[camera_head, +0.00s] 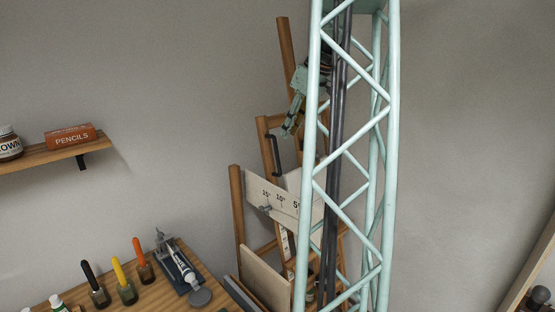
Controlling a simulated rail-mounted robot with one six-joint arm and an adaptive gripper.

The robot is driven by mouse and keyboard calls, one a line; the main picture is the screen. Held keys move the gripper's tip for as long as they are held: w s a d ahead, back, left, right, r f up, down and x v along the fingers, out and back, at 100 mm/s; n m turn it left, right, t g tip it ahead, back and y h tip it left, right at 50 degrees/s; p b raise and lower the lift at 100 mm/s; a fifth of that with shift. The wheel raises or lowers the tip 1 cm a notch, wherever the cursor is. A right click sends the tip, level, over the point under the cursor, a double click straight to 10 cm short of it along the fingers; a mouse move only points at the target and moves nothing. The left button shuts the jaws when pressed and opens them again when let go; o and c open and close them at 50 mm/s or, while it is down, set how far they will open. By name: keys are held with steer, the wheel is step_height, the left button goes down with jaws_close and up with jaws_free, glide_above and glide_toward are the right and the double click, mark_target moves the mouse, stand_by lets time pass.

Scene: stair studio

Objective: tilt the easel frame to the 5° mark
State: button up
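The wooden easel frame (263,137) stands in the middle, partly hidden behind my mint lattice column. A dark handle (275,156) is on its upper part. A pale scale plate (271,199) on the easel shows 15°, 10° and 5° marks from left to right; its right part is hidden by the column. A small grey knob or pointer (266,208) sits at the plate's lower edge, below and between 15° and 10°. My gripper (286,132) is just above and right of the handle. Contact is not visible, and its finger opening is too small to tell.
A wooden table (150,295) at lower left holds several colored-handled jars (125,290) and a grey device with a tube (182,268). The wall right of my column is bare.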

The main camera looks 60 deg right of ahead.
mark_target(278, 166)
steer(key=shift+w+f, duration=0.1)
steer(key=shift+p+x, duration=0.35)
steer(key=shift+x, duration=6.4)
jaws_close()
